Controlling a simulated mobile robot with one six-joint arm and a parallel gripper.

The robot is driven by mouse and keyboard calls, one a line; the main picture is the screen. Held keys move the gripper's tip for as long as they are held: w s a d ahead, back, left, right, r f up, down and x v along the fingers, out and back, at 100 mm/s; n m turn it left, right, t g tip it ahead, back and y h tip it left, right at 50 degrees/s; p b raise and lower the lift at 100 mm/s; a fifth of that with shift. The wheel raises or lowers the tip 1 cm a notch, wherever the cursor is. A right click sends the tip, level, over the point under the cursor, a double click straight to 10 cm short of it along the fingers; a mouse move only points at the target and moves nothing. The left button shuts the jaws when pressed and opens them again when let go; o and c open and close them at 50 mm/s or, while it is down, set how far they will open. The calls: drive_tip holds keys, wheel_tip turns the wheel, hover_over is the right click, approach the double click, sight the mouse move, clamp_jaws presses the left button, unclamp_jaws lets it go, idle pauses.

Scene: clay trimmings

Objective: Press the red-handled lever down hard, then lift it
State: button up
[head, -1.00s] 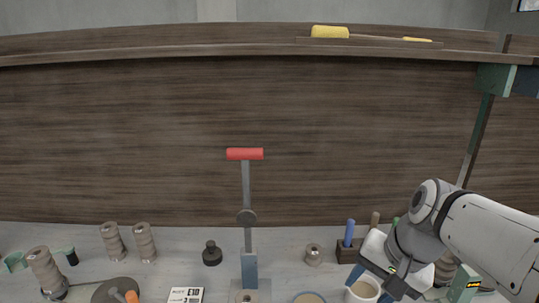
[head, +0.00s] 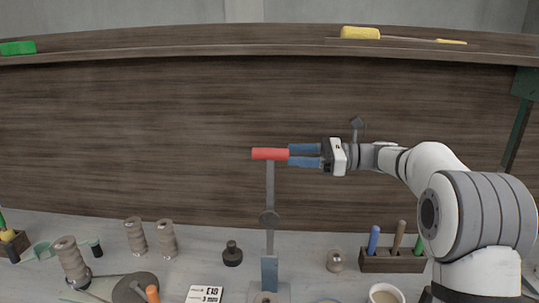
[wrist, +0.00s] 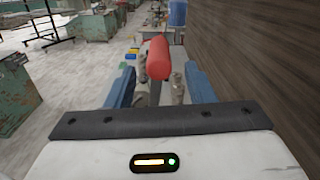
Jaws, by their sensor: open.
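The lever's red handle (head: 268,154) is a horizontal bar on top of an upright grey metal arm (head: 270,190), which rises from a blue-grey post on the bench. My gripper (head: 292,155) comes in level from the right, with its two blue fingers one above the other at the handle's right end. In the wrist view the red handle (wrist: 158,58) stands ahead, between and a little beyond the two spread fingers (wrist: 160,85). The fingers are open, with a gap on each side of the handle. I cannot tell whether either finger touches it.
On the bench stand thread spools (head: 135,236), a black knob-shaped weight (head: 232,254), a price card (head: 205,293), a wooden tool block (head: 392,260) and a cup (head: 385,293). A wooden back panel (head: 150,130) rises close behind the lever. The air left of the handle is clear.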

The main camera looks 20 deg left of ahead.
sight(270, 154)
drive_tip(key=p+x, duration=0.1)
drive_tip(key=x, duration=0.6)
drive_tip(key=shift+s+a, duration=0.1)
drive_tip(key=shift+a, duration=0.05)
clamp_jaws()
idle(0.3)
